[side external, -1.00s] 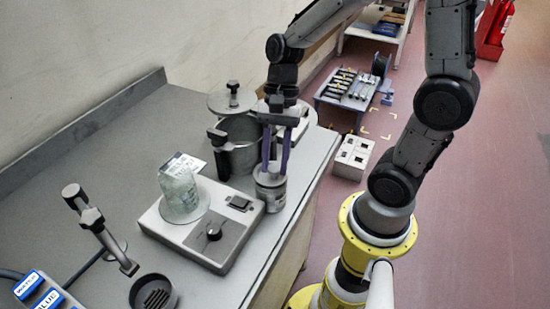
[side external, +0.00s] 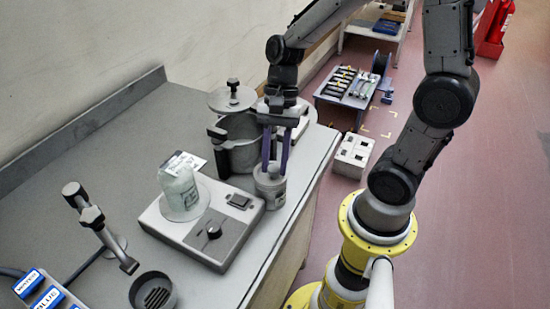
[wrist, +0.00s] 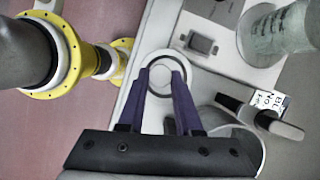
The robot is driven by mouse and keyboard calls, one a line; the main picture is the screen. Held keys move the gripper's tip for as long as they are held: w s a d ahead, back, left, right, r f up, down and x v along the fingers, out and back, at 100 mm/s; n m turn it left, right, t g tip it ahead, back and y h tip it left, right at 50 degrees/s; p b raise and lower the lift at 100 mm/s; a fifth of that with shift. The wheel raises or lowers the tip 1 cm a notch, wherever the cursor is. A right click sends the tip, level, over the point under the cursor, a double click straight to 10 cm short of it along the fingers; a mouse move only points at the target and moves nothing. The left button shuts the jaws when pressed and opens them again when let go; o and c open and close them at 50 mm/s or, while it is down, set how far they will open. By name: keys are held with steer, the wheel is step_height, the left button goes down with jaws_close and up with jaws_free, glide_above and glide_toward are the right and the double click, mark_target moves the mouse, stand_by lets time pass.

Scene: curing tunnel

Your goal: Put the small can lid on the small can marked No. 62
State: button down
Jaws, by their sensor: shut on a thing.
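My gripper (side external: 275,163) has its two purple fingers pointing down over a small can (side external: 270,196) at the bench's front edge. The fingers are shut on the small grey can lid (side external: 269,178), which sits at the can's top. In the wrist view my gripper (wrist: 162,72) has a fingertip on either side of the pale round lid (wrist: 161,78), with a ring-shaped rim around it. The lid looks roughly centred over the can; I cannot tell whether it is fully seated. No number on the can is legible.
A scale (side external: 203,240) with a glass jar (side external: 178,187) stands close beside the can. A larger pot (side external: 238,160) with a dark handle and a round lid on a stand (side external: 232,98) are behind. A lever tool (side external: 100,228) and dark cup (side external: 153,294) are at the front left.

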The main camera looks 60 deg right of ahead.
steer(key=shift+c, duration=0.2)
jaws_free()
stand_by(0.4)
steer(key=shift+r, duration=3.5)
steer(key=shift+a+r, duration=0.15)
steer(key=shift+r, duration=0.05)
steer(key=s+d+r+n+t+h, duration=0.3)
steer(key=s+n+t, duration=0.3)
steer(key=n, duration=0.9)
steer(key=shift+s+d+r+t+h, duration=0.2)
steer(key=shift+s+d+t+h, duration=0.1)
steer(key=shift+s+d+h, duration=0.25)
